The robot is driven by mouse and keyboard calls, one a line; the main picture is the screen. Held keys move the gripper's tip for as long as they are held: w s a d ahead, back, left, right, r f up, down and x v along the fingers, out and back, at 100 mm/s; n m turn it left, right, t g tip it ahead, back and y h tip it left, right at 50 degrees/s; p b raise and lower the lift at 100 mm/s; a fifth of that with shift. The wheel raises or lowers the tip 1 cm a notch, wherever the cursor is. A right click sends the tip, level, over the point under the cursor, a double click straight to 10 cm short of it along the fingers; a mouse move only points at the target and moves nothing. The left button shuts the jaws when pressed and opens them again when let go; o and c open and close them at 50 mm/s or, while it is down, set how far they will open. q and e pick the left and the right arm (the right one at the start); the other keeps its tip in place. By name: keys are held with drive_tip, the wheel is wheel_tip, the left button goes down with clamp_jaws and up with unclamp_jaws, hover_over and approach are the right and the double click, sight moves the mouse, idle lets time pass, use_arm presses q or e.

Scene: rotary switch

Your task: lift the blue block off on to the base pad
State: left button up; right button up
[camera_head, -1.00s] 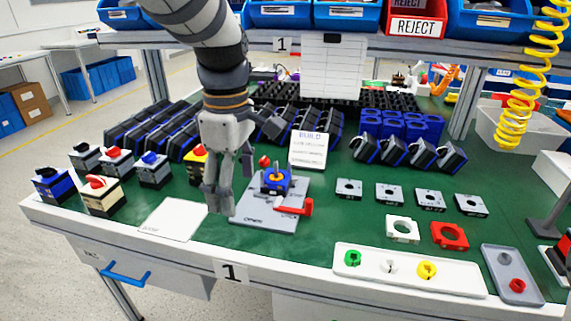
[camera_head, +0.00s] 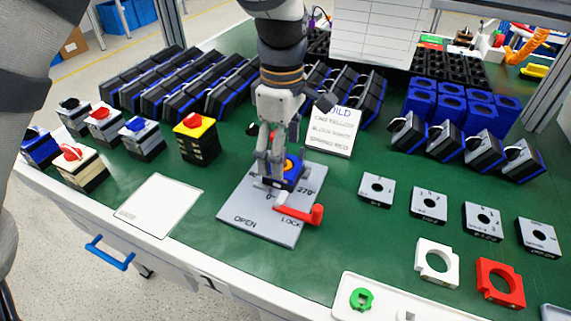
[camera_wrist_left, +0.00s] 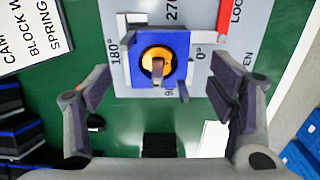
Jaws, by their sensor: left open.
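The blue block (camera_head: 296,180) sits on a grey plate (camera_head: 262,219) marked OPEN, LOCK and angles. In the left wrist view the block (camera_wrist_left: 181,42) shows an orange round centre with a shaft standing in it. My left gripper (camera_head: 270,176) is open and points down at the block. In the left wrist view its fingers (camera_wrist_left: 158,82) are spread wide to either side, with the block between and ahead of them; I cannot tell any contact. A flat white pad (camera_head: 159,206) with small unreadable lettering lies empty left of the plate. My right gripper is not in view.
A red lever (camera_head: 300,214) lies at the plate's LOCK side. A yellow-topped block with a red knob (camera_head: 197,139) stands behind the white pad, with other switch blocks further left. A build card (camera_head: 333,131) stands behind the plate. Grey square plates lie to the right.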

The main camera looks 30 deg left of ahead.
use_arm(q)
wheel_tip(320, 180, down, 2)
drive_tip(key=shift+w+f, duration=0.1)
drive_tip(key=shift+f, duration=0.15)
drive_tip(key=c, duration=1.2)
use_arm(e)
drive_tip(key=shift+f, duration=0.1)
use_arm(q)
wheel_tip(320, 180, up, 10)
drive_tip(key=shift+r+p, duration=0.1)
drive_tip(key=shift+p, duration=0.2)
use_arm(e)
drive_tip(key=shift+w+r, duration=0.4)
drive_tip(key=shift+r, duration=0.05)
use_arm(q)
wheel_tip(320, 180, up, 8)
drive_tip(key=p, duration=0.1)
drive_tip(key=shift+r+p, duration=0.2)
drive_tip(key=shift+p, duration=0.15)
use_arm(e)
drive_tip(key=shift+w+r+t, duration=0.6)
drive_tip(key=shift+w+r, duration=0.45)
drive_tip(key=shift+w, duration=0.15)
